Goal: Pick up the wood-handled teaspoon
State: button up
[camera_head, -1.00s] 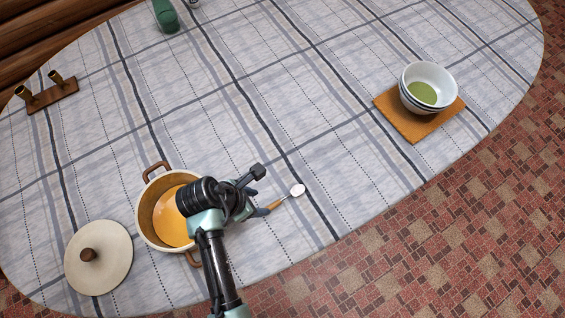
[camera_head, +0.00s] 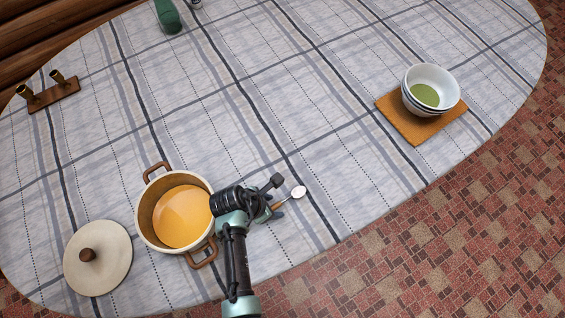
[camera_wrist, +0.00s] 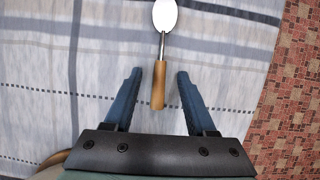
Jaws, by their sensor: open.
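The wood-handled teaspoon lies on the tablecloth near the table's front edge. In the head view its pale bowl (camera_head: 299,192) shows just past my gripper (camera_head: 277,199), which hides most of the handle. In the wrist view the wooden handle (camera_wrist: 158,86) points toward my gripper (camera_wrist: 158,90), and the bowl lies at the top. My gripper is open, with one blue finger on each side of the handle's end. Nothing is held. The height of the fingers above the cloth is hard to tell.
A pot (camera_head: 147,211) of orange soup stands left of my arm, with its lid (camera_head: 110,262) beside it. Stacked bowls (camera_head: 432,88) stand on an orange mat (camera_head: 402,123) at the right. A wooden stand (camera_head: 54,97) is far left. Cloth beyond the spoon is clear.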

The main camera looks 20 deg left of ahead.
grip_shut()
jog(key=shift+r, duration=0.1)
dwell(0.3)
